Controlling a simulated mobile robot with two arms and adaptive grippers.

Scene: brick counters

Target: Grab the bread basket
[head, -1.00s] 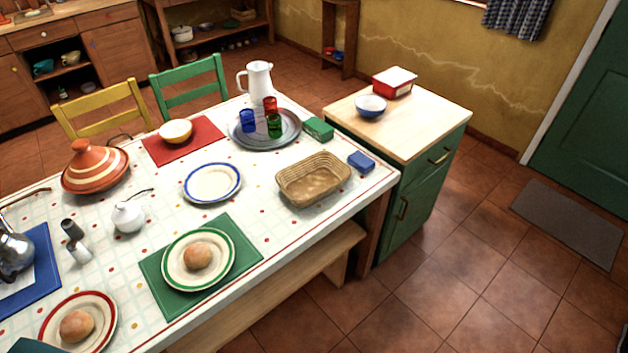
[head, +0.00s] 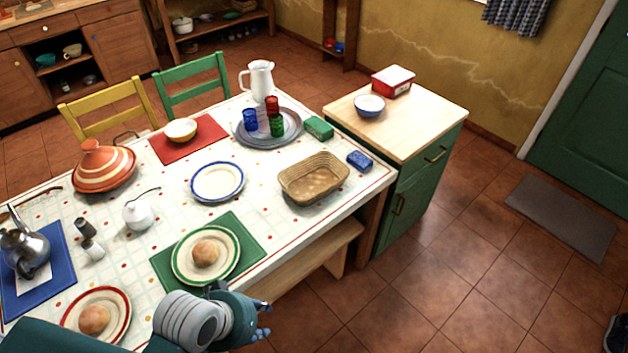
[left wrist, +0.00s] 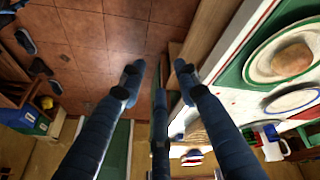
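The bread basket (head: 312,180) is a tan woven oblong basket with an empty inside. My left gripper (head: 245,308) is in the lower middle of the head view, near the table's front edge and well short of the basket. In the left wrist view its dark blue fingers (left wrist: 158,77) are spread apart with nothing held between them. My right gripper is not in view.
A blue box (head: 360,161) lies just right of the basket, and a green box (head: 319,128) behind it. A plate with a bread roll (head: 206,253) is left of it, on a green mat. A bench (head: 318,259) runs along the front. The floor at right is mostly clear.

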